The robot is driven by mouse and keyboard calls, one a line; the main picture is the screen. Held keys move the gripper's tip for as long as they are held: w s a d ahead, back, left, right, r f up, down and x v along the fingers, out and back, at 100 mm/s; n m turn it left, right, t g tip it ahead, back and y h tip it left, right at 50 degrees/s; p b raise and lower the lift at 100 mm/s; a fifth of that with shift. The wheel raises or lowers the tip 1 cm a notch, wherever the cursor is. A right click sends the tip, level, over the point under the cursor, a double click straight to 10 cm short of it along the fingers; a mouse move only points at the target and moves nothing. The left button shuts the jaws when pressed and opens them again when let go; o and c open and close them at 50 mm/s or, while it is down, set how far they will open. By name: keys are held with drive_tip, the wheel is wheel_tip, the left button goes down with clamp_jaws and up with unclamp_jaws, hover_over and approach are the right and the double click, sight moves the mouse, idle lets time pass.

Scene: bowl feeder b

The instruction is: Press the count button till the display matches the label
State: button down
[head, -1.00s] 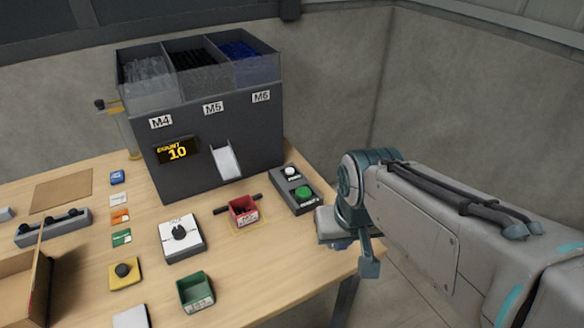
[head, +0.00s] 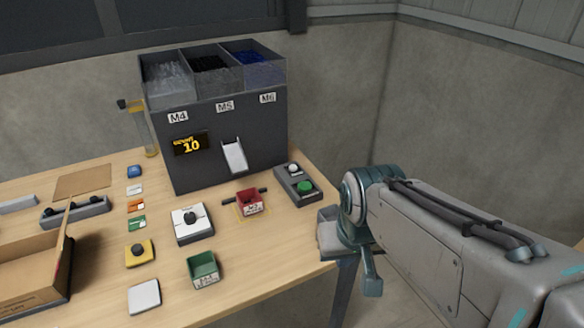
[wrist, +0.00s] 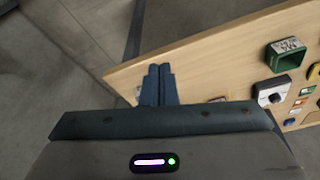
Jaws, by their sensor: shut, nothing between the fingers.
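The count display (head: 191,145) on the dark feeder front (head: 215,160) reads 10 in yellow. A grey button box (head: 296,186) stands at the feeder's right, with a white button (head: 293,168) and a green button (head: 305,187); their captions are too small to read. The red bin (head: 249,202) below the chute carries a white label whose print I cannot read surely. My gripper (wrist: 160,72) is shut and empty in the wrist view, near the table's edge and apart from the buttons. In the head view the fingers are hard to make out.
A dial box (head: 192,224), a green bin (head: 203,270), a yellow-based black button (head: 139,253) and a cardboard box (head: 30,270) stand on the table (head: 110,215). The feeder holds M4, M5 and M6 compartments. Free floor lies right of the table.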

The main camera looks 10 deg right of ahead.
drive_tip(key=m+t+y+p, duration=0.5)
drive_tip(key=m+p, duration=0.5)
drive_tip(key=m, duration=1.1)
hover_over(308, 187)
drive_tip(key=shift+s+f, duration=0.1)
drive_tip(key=shift+f, duration=0.6)
drive_tip(key=shift+f, duration=0.1)
wheel_tip(308, 187, down, 7)
drive_tip(key=b, duration=0.6)
drive_tip(key=shift+a+f, duration=0.1)
drive_tip(key=shift+f, duration=0.05)
drive_tip(key=shift+f+b, duration=0.7)
drive_tip(key=shift+b, duration=0.2)
